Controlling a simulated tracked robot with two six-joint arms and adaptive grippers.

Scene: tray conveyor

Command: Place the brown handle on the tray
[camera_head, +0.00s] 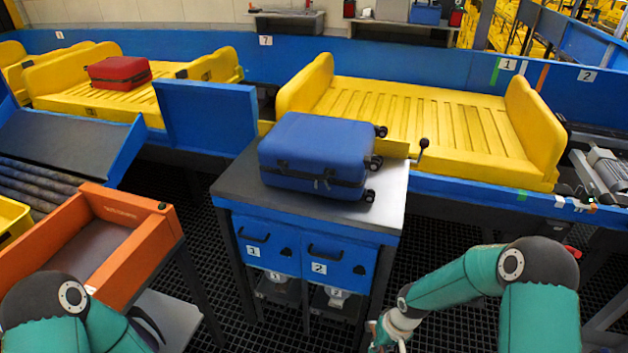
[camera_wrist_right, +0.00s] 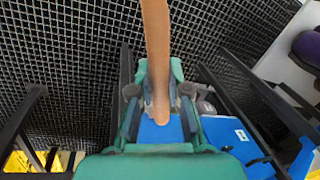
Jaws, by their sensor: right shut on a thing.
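The brown handle (camera_wrist_right: 156,45) is a long tan strip in the right wrist view, running from the top edge down between my fingers. My right gripper (camera_wrist_right: 158,92) is shut on it. In the head view my right gripper sits at the bottom edge, right of the blue drawer cabinet, and is mostly cut off. A large yellow slatted tray (camera_head: 420,112) stands on the conveyor behind the cabinet, with nothing on it. A second yellow tray (camera_head: 75,103) at left carries a red suitcase (camera_head: 119,72).
A blue suitcase (camera_head: 315,150) lies on the grey-topped cabinet (camera_head: 385,208), in front of the empty tray. A small black-knobbed lever (camera_head: 422,146) stands at the tray's near edge. An orange open box (camera_head: 137,262) is at left. Dark grating floor lies around the cabinet.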

